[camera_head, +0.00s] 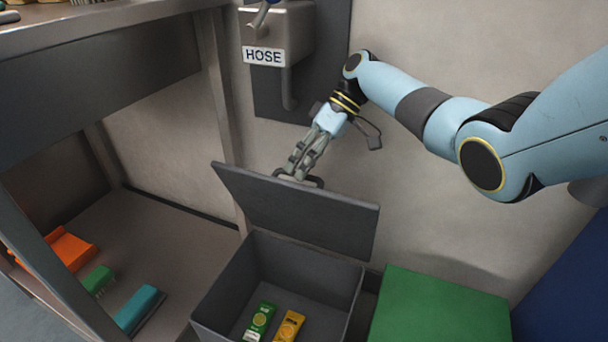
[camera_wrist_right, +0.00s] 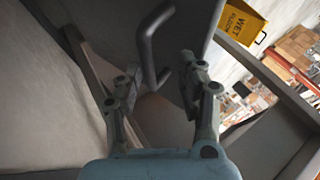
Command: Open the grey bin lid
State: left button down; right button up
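The grey bin (camera_head: 216,296) stands at the lower middle of the head view. Its lid (camera_head: 312,220) is raised and tilted up at the back, so the inside shows. A dark handle (camera_head: 314,182) is at the lid's upper edge; it also shows in the right wrist view (camera_wrist_right: 149,45). My right gripper (camera_head: 291,173) is at this handle, behind the lid's upper edge. In the wrist view its fingers (camera_wrist_right: 157,80) are apart, with the handle's end in or near the gap; I see no clear grip on it. My left gripper is not in view.
A green packet (camera_head: 260,321) and a yellow packet (camera_head: 289,327) lie in the bin. A green-topped box (camera_head: 440,309) stands to the right, and a blue one (camera_head: 570,285) beyond. Brushes lie on the shelf at left. A HOSE box (camera_head: 283,25) hangs on the wall.

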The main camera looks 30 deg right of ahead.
notch_tip(320, 180, up, 7)
jog(key=shift+r, duration=0.1)
dwell(0.5)
